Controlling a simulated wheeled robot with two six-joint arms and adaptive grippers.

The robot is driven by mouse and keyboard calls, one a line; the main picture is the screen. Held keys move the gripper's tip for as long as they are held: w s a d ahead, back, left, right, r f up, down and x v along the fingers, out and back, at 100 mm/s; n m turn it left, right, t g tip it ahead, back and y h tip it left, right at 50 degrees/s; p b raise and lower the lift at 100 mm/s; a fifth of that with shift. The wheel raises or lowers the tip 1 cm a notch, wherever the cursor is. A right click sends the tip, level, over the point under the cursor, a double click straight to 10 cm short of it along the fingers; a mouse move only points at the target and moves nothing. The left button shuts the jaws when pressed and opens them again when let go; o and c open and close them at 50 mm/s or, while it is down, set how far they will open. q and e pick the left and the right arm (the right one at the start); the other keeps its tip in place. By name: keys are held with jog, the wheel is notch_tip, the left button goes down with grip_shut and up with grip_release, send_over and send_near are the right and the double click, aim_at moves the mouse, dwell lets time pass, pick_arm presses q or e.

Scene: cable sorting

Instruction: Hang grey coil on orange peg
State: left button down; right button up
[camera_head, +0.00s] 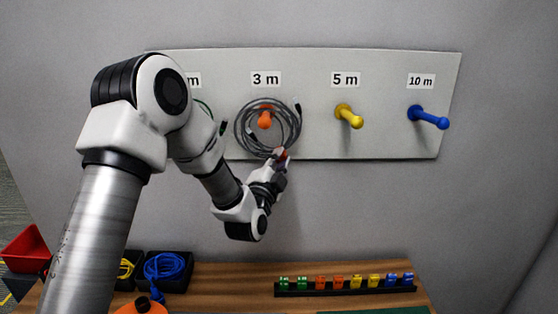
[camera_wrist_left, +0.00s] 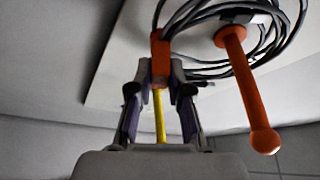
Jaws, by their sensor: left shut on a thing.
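The grey coil (camera_head: 241,131) is up at the board under the "3 m" label, with its loop around the orange peg (camera_head: 265,120). The peg's tip shows inside the loop in the head view. My left gripper (camera_head: 280,160) is at the coil's lower right, below the peg. In the left wrist view my left gripper (camera_wrist_left: 160,80) is shut on the coil's orange band (camera_wrist_left: 160,54). There the grey strands (camera_wrist_left: 285,40) pass close to the base of the orange peg (camera_wrist_left: 243,85). Whether the coil's weight rests on the peg cannot be told. My right gripper is out of view.
On the board (camera_head: 385,90), a yellow peg (camera_head: 349,116) and a blue peg (camera_head: 428,117) are empty. Below, the wooden table (camera_head: 235,285) holds a blue coil (camera_head: 165,268) in a black bin and a row of coloured clips (camera_head: 340,283).

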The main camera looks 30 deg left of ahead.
pick_arm(q)
jog(key=shift+s, duration=0.1)
jog(key=c, duration=1)
grip_release()
jog(key=v, duration=1.2)
